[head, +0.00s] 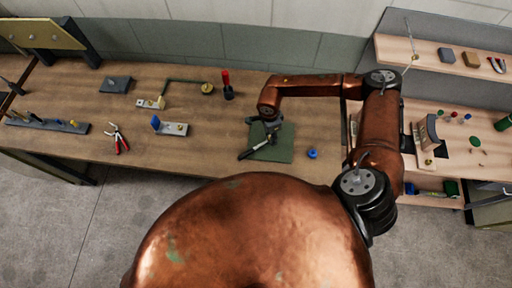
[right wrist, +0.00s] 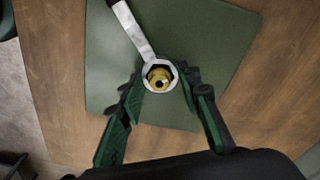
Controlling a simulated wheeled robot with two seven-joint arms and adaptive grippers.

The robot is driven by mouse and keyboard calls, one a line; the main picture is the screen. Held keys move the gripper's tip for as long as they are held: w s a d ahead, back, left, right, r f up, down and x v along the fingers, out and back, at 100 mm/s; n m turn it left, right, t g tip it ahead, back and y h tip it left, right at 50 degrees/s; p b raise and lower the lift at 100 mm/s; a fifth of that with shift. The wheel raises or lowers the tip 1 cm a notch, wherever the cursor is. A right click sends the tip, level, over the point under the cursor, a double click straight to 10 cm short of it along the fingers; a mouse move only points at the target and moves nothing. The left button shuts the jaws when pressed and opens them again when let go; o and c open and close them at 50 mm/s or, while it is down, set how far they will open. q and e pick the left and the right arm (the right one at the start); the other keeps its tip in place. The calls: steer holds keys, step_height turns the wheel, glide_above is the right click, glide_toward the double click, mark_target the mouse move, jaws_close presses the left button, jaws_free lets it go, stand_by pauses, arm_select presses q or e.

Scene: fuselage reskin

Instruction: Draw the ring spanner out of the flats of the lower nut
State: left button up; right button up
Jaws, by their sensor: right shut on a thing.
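The ring spanner (right wrist: 133,31) shows in the right wrist view as a pale metal shank running up and left from a ring. The ring lies around a brass hex fitting (right wrist: 159,79) with a dark bore, seen from above. Which nut this is, and how deep the ring sits, I cannot tell. My right gripper (right wrist: 160,80) has one finger on each side of the ring and is shut on the spanner's ring end. In the head view my right gripper (head: 266,128) is over the green mat (head: 283,151), with the spanner's dark handle (head: 249,153) pointing down-left. My left gripper is out of view.
Shelves with small parts stand at far right.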

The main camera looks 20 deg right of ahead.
steer(key=shift+a+r+p, duration=0.1)
steer(key=shift+r+p, duration=0.7)
steer(key=shift+r, duration=0.9)
steer(key=shift+a+r+p, duration=0.15)
steer(key=shift+r+p, duration=0.6)
steer(key=shift+r, duration=0.7)
steer(key=shift+w, duration=0.1)
